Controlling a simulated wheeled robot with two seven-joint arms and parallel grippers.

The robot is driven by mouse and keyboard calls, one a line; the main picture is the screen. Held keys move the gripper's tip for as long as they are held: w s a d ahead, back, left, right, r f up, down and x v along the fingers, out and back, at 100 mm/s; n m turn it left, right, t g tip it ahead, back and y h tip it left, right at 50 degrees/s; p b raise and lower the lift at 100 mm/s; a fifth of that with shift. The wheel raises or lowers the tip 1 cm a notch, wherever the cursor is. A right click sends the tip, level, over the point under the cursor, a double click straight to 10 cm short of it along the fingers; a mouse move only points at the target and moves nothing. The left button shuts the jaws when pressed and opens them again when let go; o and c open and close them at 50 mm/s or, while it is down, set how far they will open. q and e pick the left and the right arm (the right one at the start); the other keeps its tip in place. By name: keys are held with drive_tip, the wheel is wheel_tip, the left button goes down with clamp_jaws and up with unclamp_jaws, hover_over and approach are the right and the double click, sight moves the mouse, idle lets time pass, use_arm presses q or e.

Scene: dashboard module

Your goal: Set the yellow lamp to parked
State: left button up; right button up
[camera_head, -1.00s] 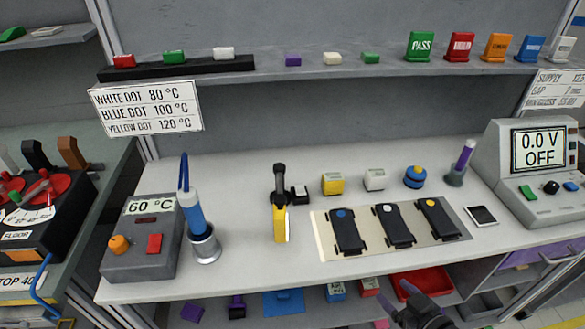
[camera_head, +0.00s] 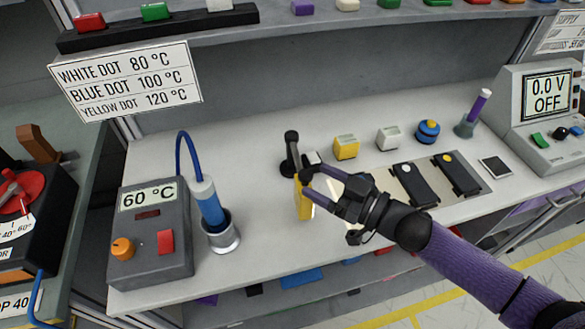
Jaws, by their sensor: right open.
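The yellow lamp (camera_head: 304,203) is on the white bench, left of the middle. My left gripper is not in view.
A light mat (camera_head: 474,197) with dark modules lies to the right, partly behind my right gripper. A cup (camera_head: 222,240) with a blue iron and a grey 60 °C station (camera_head: 154,231) stand left. Yellow (camera_head: 346,147) and white (camera_head: 389,138) blocks stand behind.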

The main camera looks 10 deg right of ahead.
sight(297, 179)
drive_tip(key=x, duration=0.5)
drive_tip(key=shift+w+a, duration=0.25)
clamp_jaws()
idle(1.1)
